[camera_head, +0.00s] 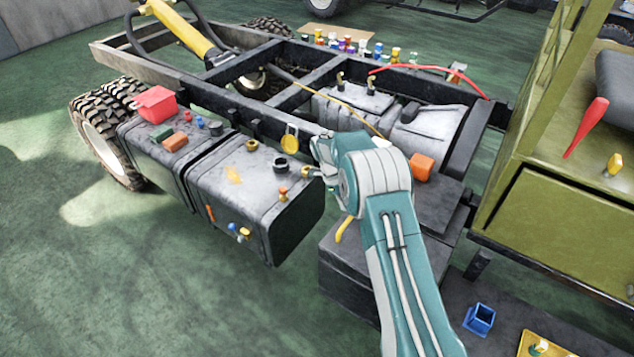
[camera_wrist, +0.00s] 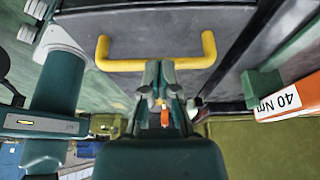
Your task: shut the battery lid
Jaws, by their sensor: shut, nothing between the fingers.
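A yellow handle (camera_head: 345,228) stands on a dark grey box (camera_head: 345,275) beside my arm, and I take this to be the battery box and its lid. In the wrist view the handle (camera_wrist: 155,64) spans a grey panel (camera_wrist: 150,25), its two ends bent toward the panel. My gripper (camera_wrist: 161,75) is shut and empty, with its fingertips at the middle of the handle's bar. I cannot tell whether they touch it. In the head view my arm hides the gripper and part of the box, and how far the lid stands open is unclear.
A grey tank (camera_head: 240,195) with small loose parts on top stands to the left. An orange block (camera_head: 421,167) lies behind my arm. An olive cab (camera_head: 560,215) is on the right. In the wrist view an orange tool marked 40 Nm (camera_wrist: 287,98) is at the right.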

